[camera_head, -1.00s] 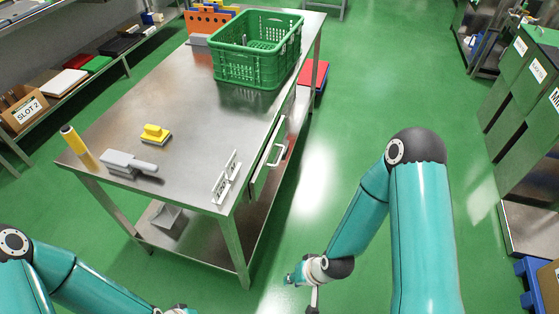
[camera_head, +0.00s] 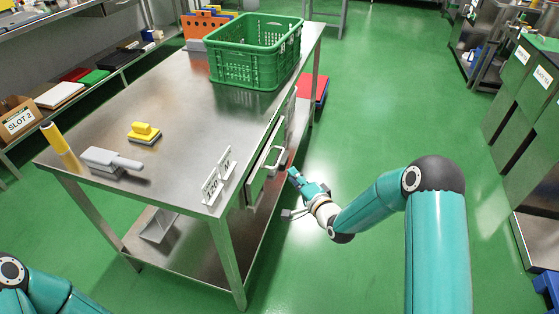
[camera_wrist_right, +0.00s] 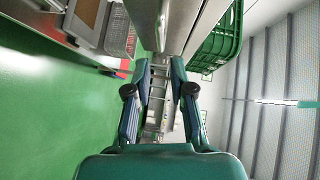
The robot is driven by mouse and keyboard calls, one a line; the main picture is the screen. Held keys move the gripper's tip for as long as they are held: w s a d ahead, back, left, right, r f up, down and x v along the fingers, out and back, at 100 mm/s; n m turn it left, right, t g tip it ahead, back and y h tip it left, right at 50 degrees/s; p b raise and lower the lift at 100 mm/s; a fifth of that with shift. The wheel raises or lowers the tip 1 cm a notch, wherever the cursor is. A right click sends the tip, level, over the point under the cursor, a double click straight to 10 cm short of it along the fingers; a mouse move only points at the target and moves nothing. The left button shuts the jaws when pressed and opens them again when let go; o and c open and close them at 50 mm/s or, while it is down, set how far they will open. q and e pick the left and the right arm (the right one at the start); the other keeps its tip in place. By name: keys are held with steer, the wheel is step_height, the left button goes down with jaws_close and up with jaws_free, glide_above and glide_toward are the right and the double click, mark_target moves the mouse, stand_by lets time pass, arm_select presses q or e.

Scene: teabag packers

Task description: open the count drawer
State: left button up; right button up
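The drawer (camera_head: 257,183) is under the right side of the steel table and looks shut, its front about flush with the table edge. Its pale bar handle (camera_head: 275,160) sticks out from the front. My right gripper (camera_head: 290,193) is just right of the handle, apart from it in the head view, with its fingers spread. In the right wrist view the fingertips (camera_wrist_right: 160,64) are apart, with metal table parts showing between them; I cannot make out the handle there. Of my left arm only a link shows at the lower left; its gripper is out of view.
The steel table (camera_head: 180,95) carries a green crate (camera_head: 255,72), a yellow block (camera_head: 144,133), a grey scoop-like tool (camera_head: 107,162), a yellow cylinder (camera_head: 60,145) and small white sign plates (camera_head: 217,180). Green floor (camera_head: 360,110) is clear right of the table.

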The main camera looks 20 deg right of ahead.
mark_target(279, 159)
steer(key=x, duration=1)
steer(key=shift+w, duration=0.2)
steer(key=shift+c, duration=0.2)
jaws_close()
